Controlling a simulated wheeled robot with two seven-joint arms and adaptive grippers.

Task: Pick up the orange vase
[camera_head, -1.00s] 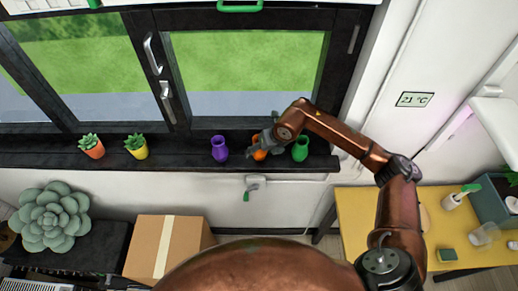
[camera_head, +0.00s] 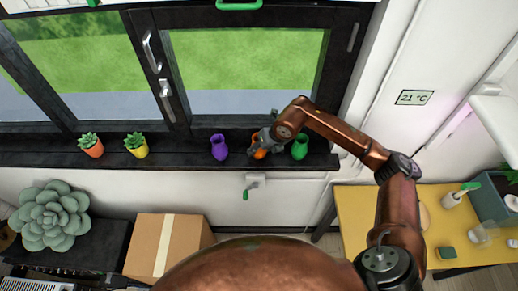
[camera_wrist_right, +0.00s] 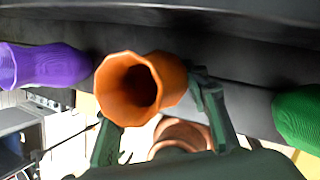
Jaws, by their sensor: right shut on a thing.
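The orange vase (camera_head: 261,153) is at the dark window sill, between a purple vase and a green vase, partly hidden by my right gripper (camera_head: 257,145). In the right wrist view the orange vase (camera_wrist_right: 140,88) shows its open mouth toward the camera. The fingers of my right gripper (camera_wrist_right: 158,125) stand on either side of it, shut on it. I cannot tell whether the vase touches the sill. My left gripper is not in view.
The purple vase (camera_head: 219,147) stands close on the left and the green vase (camera_head: 300,147) close on the right. Two potted succulents (camera_head: 136,145) stand farther left on the sill (camera_head: 185,155). The window frame is behind. A yellow table (camera_head: 352,225) is at the right.

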